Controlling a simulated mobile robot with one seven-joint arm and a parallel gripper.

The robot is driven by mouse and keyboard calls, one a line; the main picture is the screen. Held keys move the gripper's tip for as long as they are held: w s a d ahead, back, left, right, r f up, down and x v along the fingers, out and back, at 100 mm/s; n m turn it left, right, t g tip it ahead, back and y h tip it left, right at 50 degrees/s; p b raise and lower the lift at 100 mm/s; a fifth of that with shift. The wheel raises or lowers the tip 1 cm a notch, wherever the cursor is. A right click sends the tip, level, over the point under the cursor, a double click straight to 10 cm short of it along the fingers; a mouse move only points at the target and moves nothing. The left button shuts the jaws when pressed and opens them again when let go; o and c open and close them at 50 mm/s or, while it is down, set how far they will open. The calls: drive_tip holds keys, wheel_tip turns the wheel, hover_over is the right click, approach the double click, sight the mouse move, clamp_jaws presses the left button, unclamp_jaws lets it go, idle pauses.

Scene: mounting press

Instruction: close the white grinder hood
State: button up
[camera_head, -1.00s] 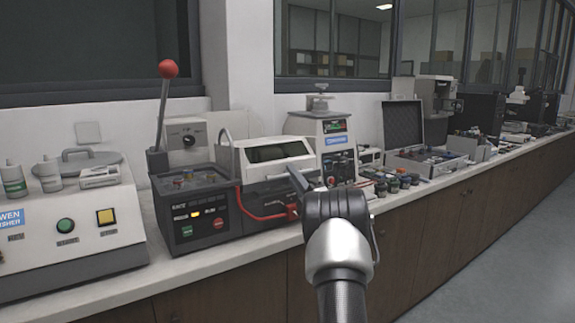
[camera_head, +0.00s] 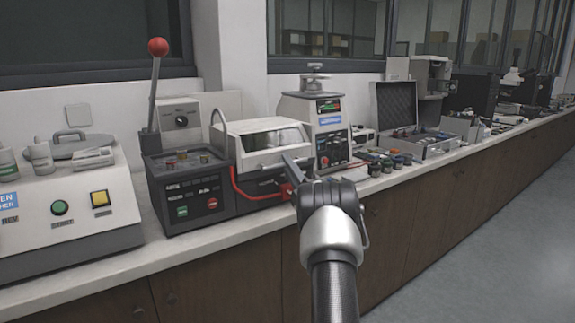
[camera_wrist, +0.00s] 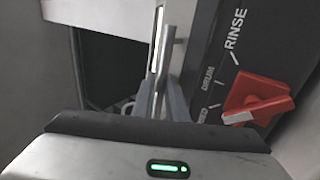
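The white grinder hood (camera_head: 243,157) has a clear window and sits on a dark grey grinder body (camera_head: 262,190) in the head view. The hood is pale and slopes toward its front edge. A dark strip shows below that edge, and I cannot tell whether the hood is fully down. My gripper (camera_head: 291,166) is at the hood's front right corner, its fingers pointing up and left. Contact with the hood is unclear. In the wrist view, narrow grey metal parts overlap in front of the gripper, so I cannot tell whether it is open.
A red knob (camera_wrist: 258,98) on a dark panel marked RINSE is close by on the right in the wrist view. A machine with a red-ball lever (camera_head: 158,47) stands left of the grinder. Another machine (camera_head: 318,112) stands behind right. An open case (camera_head: 398,104) is farther along.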

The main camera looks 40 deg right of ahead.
drive_tip(key=shift+d+f, duration=0.1)
drive_tip(key=shift+f, duration=0.55)
drive_tip(key=p+v, duration=0.1)
drive_tip(key=v, duration=1.5)
drive_tip(key=shift+s+r+p, duration=0.2)
drive_tip(key=shift+s+p, duration=0.15)
drive_tip(key=shift+s, duration=0.25)
